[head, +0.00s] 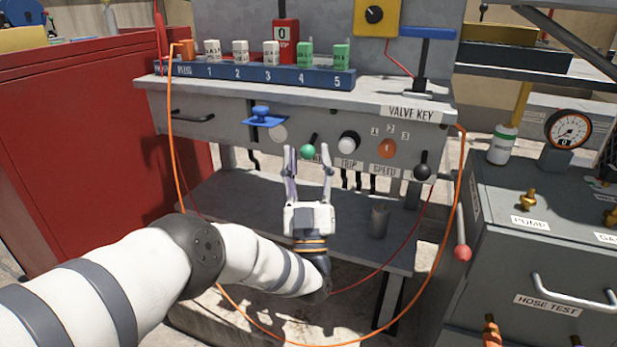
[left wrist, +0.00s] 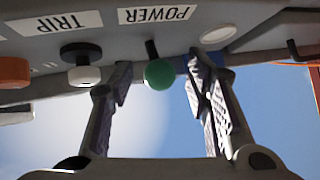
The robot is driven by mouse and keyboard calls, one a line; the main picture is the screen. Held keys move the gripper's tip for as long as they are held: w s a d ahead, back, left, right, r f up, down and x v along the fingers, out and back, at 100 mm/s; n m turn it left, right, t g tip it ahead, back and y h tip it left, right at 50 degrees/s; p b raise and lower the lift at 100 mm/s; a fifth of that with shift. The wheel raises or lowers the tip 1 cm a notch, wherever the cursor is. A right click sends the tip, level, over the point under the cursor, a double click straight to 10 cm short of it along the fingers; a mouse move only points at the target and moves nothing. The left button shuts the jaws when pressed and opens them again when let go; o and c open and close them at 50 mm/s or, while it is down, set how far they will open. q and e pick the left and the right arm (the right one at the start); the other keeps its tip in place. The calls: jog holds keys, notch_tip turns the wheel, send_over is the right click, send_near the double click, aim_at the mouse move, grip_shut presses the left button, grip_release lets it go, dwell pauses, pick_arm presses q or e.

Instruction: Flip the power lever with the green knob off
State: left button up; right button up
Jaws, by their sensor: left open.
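The power lever has a green knob (head: 308,152) and a short dark stem on the grey front panel of the bench. The knob also shows in the left wrist view (left wrist: 159,74), below the upside-down POWER label (left wrist: 157,14). My left gripper (head: 309,150) is open, its fingers pointing at the panel with one on each side of the knob. In the left wrist view the knob sits between the fingertips, with a gap on both sides. In the head view the gripper hides most of the POWER label. My right gripper is not in view.
A white-capped TRIP knob (head: 348,142) and an orange SPEED dial (head: 387,148) sit to the right. A black ball lever (head: 422,171) is farther right. A blue handle (head: 262,116) sticks out at upper left. An orange cable (head: 170,130) loops around the bench.

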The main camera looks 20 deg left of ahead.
pick_arm(q)
jog(key=v, duration=1)
jog(key=shift+s+f, duration=0.15)
jog(key=shift+d, duration=0.1)
